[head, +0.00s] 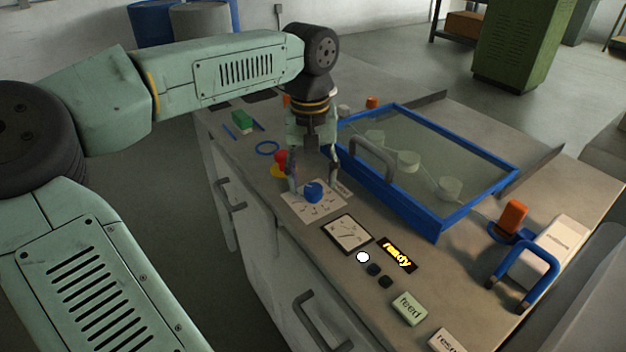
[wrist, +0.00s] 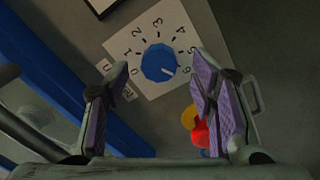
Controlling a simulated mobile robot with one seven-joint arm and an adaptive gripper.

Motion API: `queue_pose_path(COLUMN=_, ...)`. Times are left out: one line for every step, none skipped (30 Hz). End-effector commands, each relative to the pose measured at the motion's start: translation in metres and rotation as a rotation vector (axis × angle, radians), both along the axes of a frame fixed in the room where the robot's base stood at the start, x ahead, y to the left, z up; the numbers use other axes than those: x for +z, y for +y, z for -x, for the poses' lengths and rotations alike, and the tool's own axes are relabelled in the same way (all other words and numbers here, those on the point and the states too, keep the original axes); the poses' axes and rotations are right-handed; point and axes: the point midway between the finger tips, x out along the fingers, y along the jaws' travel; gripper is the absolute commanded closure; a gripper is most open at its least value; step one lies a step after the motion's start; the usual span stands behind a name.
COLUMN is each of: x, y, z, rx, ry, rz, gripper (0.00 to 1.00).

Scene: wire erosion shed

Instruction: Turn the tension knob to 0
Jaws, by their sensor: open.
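The blue tension knob (head: 313,191) sits on a white dial plate (head: 318,210) on the bench top. In the wrist view the knob (wrist: 158,62) is round, with numbers from 0 up to 6 around it. A small pale mark on the knob points to the lower right, toward the high end of the scale, near the 6. The 0 is at the knob's lower left. My gripper (head: 313,180) is above the knob, pointing down. In the wrist view its purple-padded fingers (wrist: 158,80) are wide apart with nothing between them; the knob appears beyond their tips, apparently untouched.
A blue-framed clear cover (head: 440,222) with a grey handle stands close to the right of my gripper. A red and yellow knob (head: 281,158) is close on the left. A gauge (head: 347,234), a lit "ready" display (head: 397,255) and a feed button (head: 409,308) lie nearer.

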Motion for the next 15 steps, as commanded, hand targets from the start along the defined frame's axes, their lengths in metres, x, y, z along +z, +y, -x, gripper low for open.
queue_pose_path(x=-0.006, y=0.000, z=0.000, rx=0.000, ry=0.001, rz=-0.001, gripper=0.49)
queue_pose_path(x=-0.010, y=0.000, z=0.000, rx=0.000, ry=0.001, rz=-0.001, gripper=0.49)
queue_pose_path(x=-0.014, y=-0.001, z=0.000, rx=0.000, ry=0.001, rz=-0.001, gripper=0.49)
queue_pose_path(x=-0.017, y=-0.001, z=0.000, rx=0.001, ry=0.000, rz=0.000, gripper=0.49)
queue_pose_path(x=-0.019, y=-0.001, z=0.000, rx=0.001, ry=0.000, rz=0.000, gripper=0.49)
queue_pose_path(x=-0.022, y=-0.001, z=0.000, rx=0.001, ry=0.000, rz=0.000, gripper=0.49)
queue_pose_path(x=-0.023, y=-0.001, z=0.000, rx=0.001, ry=0.000, rz=0.000, gripper=0.49)
queue_pose_path(x=-0.024, y=-0.001, z=0.000, rx=0.000, ry=0.000, rz=0.000, gripper=0.49)
queue_pose_path(x=-0.025, y=-0.001, z=0.000, rx=0.000, ry=0.000, rz=0.001, gripper=0.49)
queue_pose_path(x=-0.026, y=-0.001, z=0.000, rx=0.000, ry=-0.001, rz=0.001, gripper=0.49)
queue_pose_path(x=-0.026, y=-0.001, z=0.000, rx=0.000, ry=-0.001, rz=0.001, gripper=0.49)
queue_pose_path(x=-0.026, y=-0.001, z=0.000, rx=0.001, ry=-0.001, rz=0.001, gripper=0.49)
queue_pose_path(x=-0.026, y=-0.001, z=0.000, rx=0.001, ry=-0.001, rz=0.001, gripper=0.49)
queue_pose_path(x=-0.026, y=-0.001, z=0.000, rx=0.001, ry=-0.001, rz=0.001, gripper=0.49)
queue_pose_path(x=-0.026, y=-0.001, z=0.000, rx=0.001, ry=-0.001, rz=0.001, gripper=0.49)
